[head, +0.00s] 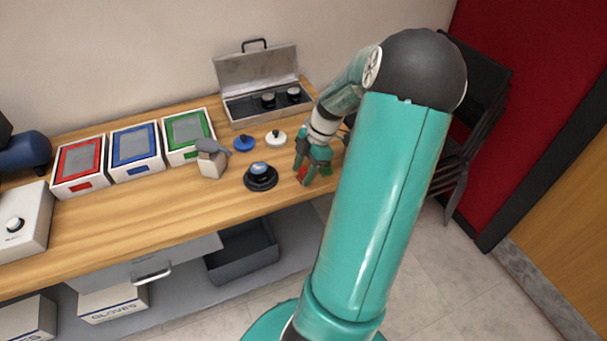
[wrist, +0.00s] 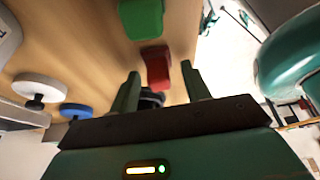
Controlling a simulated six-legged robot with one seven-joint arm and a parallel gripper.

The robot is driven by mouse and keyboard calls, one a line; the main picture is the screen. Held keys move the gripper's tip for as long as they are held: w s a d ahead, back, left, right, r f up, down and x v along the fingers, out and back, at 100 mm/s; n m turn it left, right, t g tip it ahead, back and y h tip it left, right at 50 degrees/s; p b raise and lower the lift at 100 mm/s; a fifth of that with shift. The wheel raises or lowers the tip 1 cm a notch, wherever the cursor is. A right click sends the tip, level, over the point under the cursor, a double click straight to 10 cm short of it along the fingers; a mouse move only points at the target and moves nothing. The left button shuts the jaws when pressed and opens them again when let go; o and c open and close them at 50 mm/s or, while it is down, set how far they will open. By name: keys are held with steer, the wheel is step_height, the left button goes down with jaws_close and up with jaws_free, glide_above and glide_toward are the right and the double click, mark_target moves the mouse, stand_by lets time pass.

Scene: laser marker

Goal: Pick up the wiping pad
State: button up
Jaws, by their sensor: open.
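My gripper (head: 309,168) is open and points down over the right end of the wooden table. In the wrist view a red block (wrist: 156,64) shows between and just beyond the tips of my open gripper (wrist: 160,72). No contact is visible. A green block (wrist: 141,18) lies beside the red one. In the head view the red block (head: 302,174) and green block (head: 326,169) are partly hidden by my gripper. Which object is the wiping pad I cannot tell for certain; the two blocks look pad-like.
A black round knobbed piece (head: 260,177), a blue disc (head: 243,144) and a white disc (head: 276,138) stand left of my gripper. An open metal case (head: 240,112) is behind. Red (head: 60,187), blue (head: 117,170) and green (head: 177,158) trays line the back left. The front middle is clear.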

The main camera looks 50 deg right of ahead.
steer(key=c, duration=0.9)
steer(key=shift+o, duration=0.2)
step_height(320, 180, up, 28)
steer(key=shift+o, duration=0.9)
steer(key=shift+c, duration=0.5)
steer(key=shift+w+f, duration=0.1)
